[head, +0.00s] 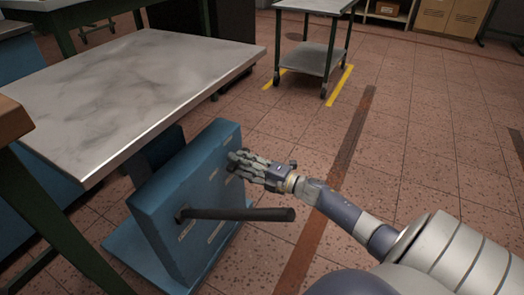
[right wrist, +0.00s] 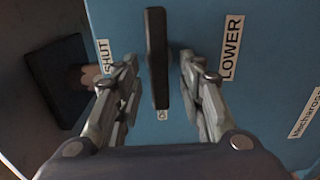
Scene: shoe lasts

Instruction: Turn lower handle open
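The blue panel box (head: 190,190) stands low beside the grey table. My right gripper (head: 236,162) reaches its face from the right. In the right wrist view, the lower handle (right wrist: 156,35) is a dark narrow bar, lined up lengthwise between the two fingers of my right gripper (right wrist: 159,68). The fingers are apart, one on each side, with a small gap to the bar. A "LOWER" label (right wrist: 232,48) is right of the handle and a "SHUT" label (right wrist: 105,57) left of it. In the head view my fingers hide this handle. My left gripper is not in view.
A long dark bar (head: 240,214) sticks out from the box face, below my right gripper. A dark block (right wrist: 62,80) shows at the left in the wrist view. The grey table (head: 130,80) overhangs behind the box. A cart (head: 312,58) stands farther back; tiled floor at right is clear.

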